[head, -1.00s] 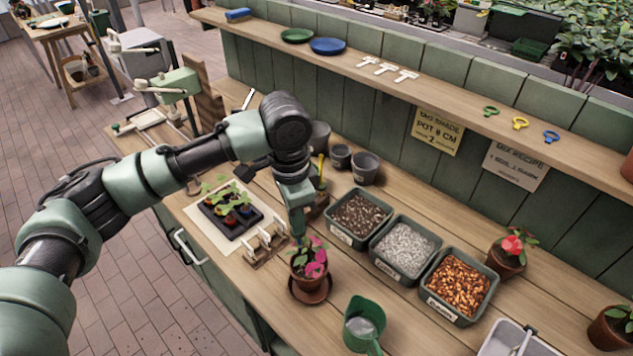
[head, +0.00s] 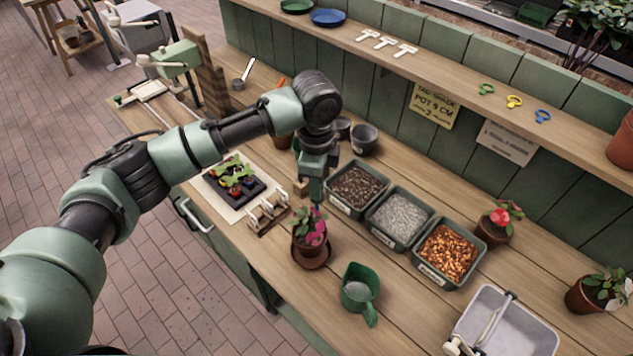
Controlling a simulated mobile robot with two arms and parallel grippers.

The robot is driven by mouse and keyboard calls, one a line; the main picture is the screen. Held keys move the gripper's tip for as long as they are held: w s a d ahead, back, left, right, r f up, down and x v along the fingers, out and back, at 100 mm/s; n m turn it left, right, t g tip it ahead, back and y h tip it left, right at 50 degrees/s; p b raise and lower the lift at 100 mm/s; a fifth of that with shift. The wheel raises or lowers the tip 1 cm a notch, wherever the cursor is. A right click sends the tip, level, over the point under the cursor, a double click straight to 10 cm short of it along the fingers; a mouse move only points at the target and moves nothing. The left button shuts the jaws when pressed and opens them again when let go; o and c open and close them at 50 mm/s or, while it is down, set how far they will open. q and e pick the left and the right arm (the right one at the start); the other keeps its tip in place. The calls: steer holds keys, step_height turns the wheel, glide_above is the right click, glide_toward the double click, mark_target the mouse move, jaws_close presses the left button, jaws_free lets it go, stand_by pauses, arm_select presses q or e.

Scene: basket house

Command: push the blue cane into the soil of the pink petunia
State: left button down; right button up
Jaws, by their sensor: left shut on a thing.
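The pink petunia (head: 316,231) stands in a terracotta pot on a saucer (head: 311,259), near the front edge of the bench. My left gripper (head: 314,196) points down just above and behind the petunia and is shut. A thin blue piece, seemingly the blue cane (head: 316,211), shows below its fingers, reaching into the leaves. The cane's lower end and the soil are hidden by leaves and flowers, so I cannot tell whether they touch. My right gripper is not in view.
Bins of dark soil (head: 356,187), grey grit (head: 400,215) and orange-brown chips (head: 448,250) stand right of the petunia. A green jug (head: 359,291) is in front. A seedling tray (head: 233,182) and small rack (head: 268,213) lie left. A red-flowered pot (head: 496,223) is farther right.

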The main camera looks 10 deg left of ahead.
arm_select(q)
steer(key=b, duration=0.5)
glide_above(317, 217)
steer(key=shift+w+a+f, duration=0.1)
steer(key=shift+w+f, duration=0.05)
steer(key=shift+f, duration=1.15)
steer(key=shift+w+a+f, duration=0.1)
steer(key=shift+f, duration=1.15)
steer(key=shift+d+f+b, duration=0.1)
steer(key=shift+f+b, duration=0.45)
steer(key=shift+f, duration=0.85)
steer(key=c, duration=1.4)
jaws_free()
steer(key=shift+c, duration=0.2)
step_height(317, 217, up, 8)
steer(key=p, duration=0.7)
steer(key=shift+p, duration=0.35)
steer(key=shift+f, duration=0.1)
